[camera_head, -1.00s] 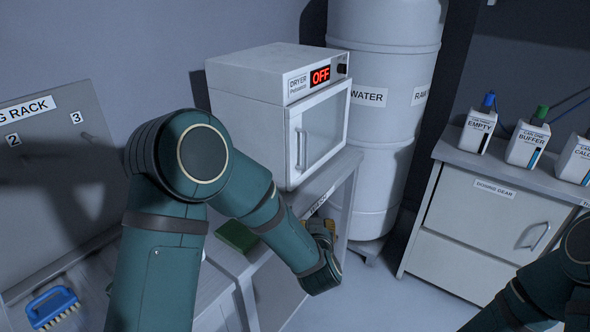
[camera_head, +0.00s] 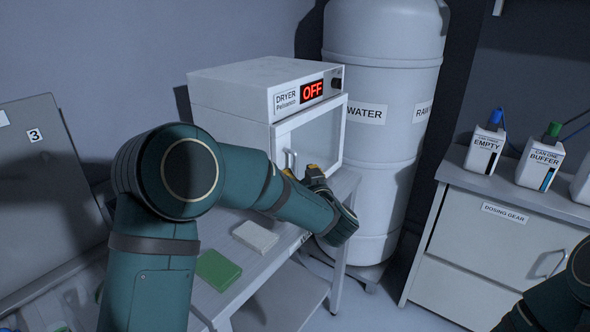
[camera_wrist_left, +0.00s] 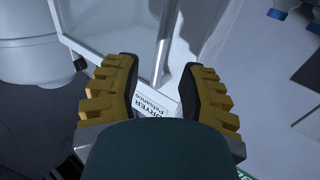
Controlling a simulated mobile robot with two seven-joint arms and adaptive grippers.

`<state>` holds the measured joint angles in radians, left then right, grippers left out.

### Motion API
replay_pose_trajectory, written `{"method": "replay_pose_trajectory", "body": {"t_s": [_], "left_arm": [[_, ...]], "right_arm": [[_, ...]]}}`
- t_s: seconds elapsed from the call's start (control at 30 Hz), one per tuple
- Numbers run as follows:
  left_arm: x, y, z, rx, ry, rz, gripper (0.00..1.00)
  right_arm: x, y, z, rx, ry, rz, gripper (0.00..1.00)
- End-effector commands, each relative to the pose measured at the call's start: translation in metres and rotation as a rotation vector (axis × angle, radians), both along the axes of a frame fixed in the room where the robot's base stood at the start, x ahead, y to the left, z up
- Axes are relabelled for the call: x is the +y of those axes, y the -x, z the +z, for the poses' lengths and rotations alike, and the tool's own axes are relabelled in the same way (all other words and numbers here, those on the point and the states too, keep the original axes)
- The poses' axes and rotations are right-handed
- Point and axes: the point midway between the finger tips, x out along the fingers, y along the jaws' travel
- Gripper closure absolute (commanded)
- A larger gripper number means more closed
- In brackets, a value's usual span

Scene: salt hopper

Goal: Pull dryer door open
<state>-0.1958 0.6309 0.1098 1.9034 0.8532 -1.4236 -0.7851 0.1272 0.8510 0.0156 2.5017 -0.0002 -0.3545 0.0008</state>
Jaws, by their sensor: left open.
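The white dryer (camera_head: 228,98) stands on a bench in the head view, with a red OFF display. Its glazed door (camera_head: 322,138) looks shut. The upright door handle (camera_head: 290,158) is at the door's left side, its lower end hidden by my gripper. My left gripper (camera_head: 303,173) is open and empty in front of the door's lower part. In the left wrist view the handle (camera_wrist_left: 165,38) runs between the two yellow-padded fingers of my left gripper (camera_wrist_left: 158,66). I cannot tell whether they touch it. My right arm shows at the lower right, but its gripper is out of view.
A green block (camera_head: 217,270) and a pale block (camera_head: 255,237) lie on the bench (camera_head: 215,305) below my left forearm. A large water tank (camera_head: 378,130) stands close right of the dryer. A dosing cabinet (camera_head: 500,240) with canisters is farther right, with floor between.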

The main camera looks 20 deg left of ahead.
Motion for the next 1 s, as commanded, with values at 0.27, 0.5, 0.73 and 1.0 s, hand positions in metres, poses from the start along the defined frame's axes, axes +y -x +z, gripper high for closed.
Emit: {"method": "replay_pose_trajectory", "body": {"t_s": [0.27,0.5,0.73,1.0], "left_arm": [[0.020,-0.027,0.000,-0.001,-0.001,0.000,0.59],[0.023,-0.031,0.000,0.000,-0.001,-0.001,0.59],[0.022,-0.030,0.000,0.000,0.000,-0.001,0.84],[0.022,-0.030,0.000,0.000,0.000,0.000,1.00]], "right_arm": [[0.000,-0.001,-0.003,-0.002,0.000,-0.001,0.53],[0.000,-0.001,-0.004,-0.002,0.000,-0.001,0.53],[0.000,-0.001,-0.004,-0.002,0.000,-0.001,0.53],[0.000,-0.001,-0.004,-0.002,0.000,-0.001,0.53]]}}
